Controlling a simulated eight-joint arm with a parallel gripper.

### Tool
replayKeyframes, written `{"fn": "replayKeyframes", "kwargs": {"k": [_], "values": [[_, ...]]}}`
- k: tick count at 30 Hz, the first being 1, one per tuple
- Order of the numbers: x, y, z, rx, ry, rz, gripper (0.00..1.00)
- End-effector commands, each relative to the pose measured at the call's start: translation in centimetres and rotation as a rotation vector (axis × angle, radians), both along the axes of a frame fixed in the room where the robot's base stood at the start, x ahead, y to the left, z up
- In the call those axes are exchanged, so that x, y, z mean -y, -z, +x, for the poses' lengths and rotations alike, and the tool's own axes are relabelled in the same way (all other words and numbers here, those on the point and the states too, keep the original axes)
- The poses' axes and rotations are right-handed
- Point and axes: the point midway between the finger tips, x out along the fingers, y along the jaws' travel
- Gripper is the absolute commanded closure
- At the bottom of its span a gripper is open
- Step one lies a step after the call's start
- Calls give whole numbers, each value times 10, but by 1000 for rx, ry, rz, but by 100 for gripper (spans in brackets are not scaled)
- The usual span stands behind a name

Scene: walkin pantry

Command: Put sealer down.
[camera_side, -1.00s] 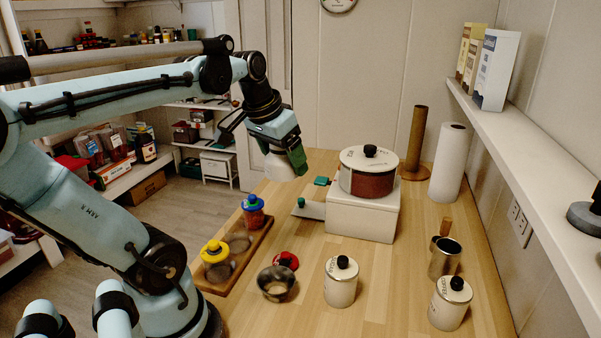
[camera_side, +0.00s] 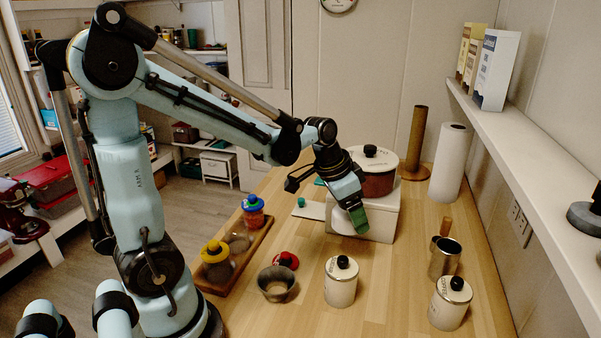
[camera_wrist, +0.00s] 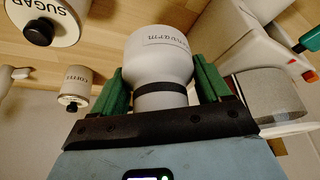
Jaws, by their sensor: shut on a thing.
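My gripper (camera_wrist: 162,75) is shut on the sealer (camera_wrist: 158,55), a rounded white body with a dark band round its narrower neck, between the two green fingers. Some lettering on its face shows in the wrist view but is only partly legible. In the side view my gripper (camera_side: 352,212) hangs over the counter, in front of the white box (camera_side: 382,220) from that camera. The sealer is hard to make out there against the white box. I cannot tell its height above the counter.
On the wooden counter (camera_side: 390,290) stand the sugar canister (camera_side: 341,285), the coffee canister (camera_side: 449,308), a metal cup (camera_side: 443,259), a bowl (camera_side: 274,288) and a red lid (camera_side: 286,260). A board (camera_side: 262,236) holds jars at left. A pot (camera_side: 377,184) sits on the white box.

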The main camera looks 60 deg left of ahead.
Motion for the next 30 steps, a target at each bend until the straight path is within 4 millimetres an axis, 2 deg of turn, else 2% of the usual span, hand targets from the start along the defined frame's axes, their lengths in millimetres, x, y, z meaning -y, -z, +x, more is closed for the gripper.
{"fn": "replayKeyframes", "kwargs": {"k": [9, 17, 24, 30], "values": [[0, 44, 0, 0, 0, 1, 67], [0, 59, 0, 0, -1, 1, 67], [0, 84, 0, 0, -3, 1, 67], [0, 92, -1, 0, -3, 1, 67]]}}
